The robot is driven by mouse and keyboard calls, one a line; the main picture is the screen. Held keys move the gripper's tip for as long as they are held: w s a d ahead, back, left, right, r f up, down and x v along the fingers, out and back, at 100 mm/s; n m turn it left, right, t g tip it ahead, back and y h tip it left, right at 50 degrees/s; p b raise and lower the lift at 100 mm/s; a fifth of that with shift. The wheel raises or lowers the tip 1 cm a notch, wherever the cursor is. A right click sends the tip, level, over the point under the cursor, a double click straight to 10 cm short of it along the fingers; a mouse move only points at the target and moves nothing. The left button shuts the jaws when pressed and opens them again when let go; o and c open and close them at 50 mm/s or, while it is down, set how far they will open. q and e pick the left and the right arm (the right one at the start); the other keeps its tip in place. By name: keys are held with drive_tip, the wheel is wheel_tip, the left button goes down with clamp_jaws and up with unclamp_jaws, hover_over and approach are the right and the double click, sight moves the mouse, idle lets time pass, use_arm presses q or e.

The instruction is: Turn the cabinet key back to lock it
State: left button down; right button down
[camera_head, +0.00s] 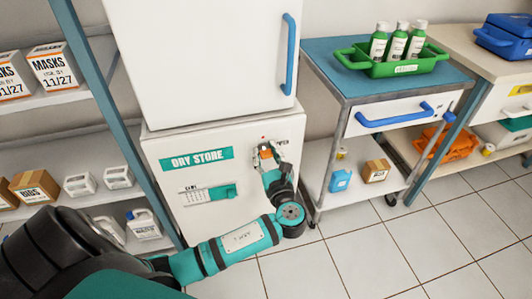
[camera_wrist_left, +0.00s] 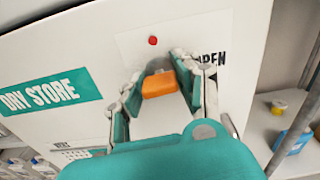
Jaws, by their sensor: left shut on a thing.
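The white dry store cabinet (camera_head: 220,195) stands below a white upper unit, with a teal "DRY STORE" label on its door. The orange key (camera_wrist_left: 158,84) sits at the upper right of the door, below a small red dot (camera_wrist_left: 153,40). In the wrist view the word "OPEN" shows partly behind the right finger. My left gripper (camera_head: 266,150) is shut on the key, with a finger on each side of it. The lock behind the key is mostly hidden by the key and fingers. My right gripper is not in view.
A teal trolley (camera_head: 325,50) with a green tray (camera_head: 406,67) of bottles stands to the right of the cabinet. A shelf rack with boxes stands to the left. The upper unit has a blue handle (camera_head: 290,55). Tiled floor in front is clear.

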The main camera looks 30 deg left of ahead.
use_arm(q)
drive_tip(key=shift+n+p, duration=0.3)
drive_tip(key=shift+n, duration=2.2)
drive_tip(key=shift+f+n, duration=0.1)
drive_tip(key=shift+n, duration=0.8)
drive_tip(key=shift+n+b, duration=0.4)
drive_tip(key=shift+n, duration=1)
drive_tip(key=n+b, duration=0.2)
drive_tip(key=n, duration=0.1)
drive_tip(key=shift+f+n, duration=0.1)
drive_tip(key=shift+n, duration=0.2)
drive_tip(key=shift+n+b, duration=0.85)
drive_tip(key=shift+n, duration=0.25)
drive_tip(key=shift+n+b, duration=0.45)
drive_tip(key=shift+n, duration=0.35)
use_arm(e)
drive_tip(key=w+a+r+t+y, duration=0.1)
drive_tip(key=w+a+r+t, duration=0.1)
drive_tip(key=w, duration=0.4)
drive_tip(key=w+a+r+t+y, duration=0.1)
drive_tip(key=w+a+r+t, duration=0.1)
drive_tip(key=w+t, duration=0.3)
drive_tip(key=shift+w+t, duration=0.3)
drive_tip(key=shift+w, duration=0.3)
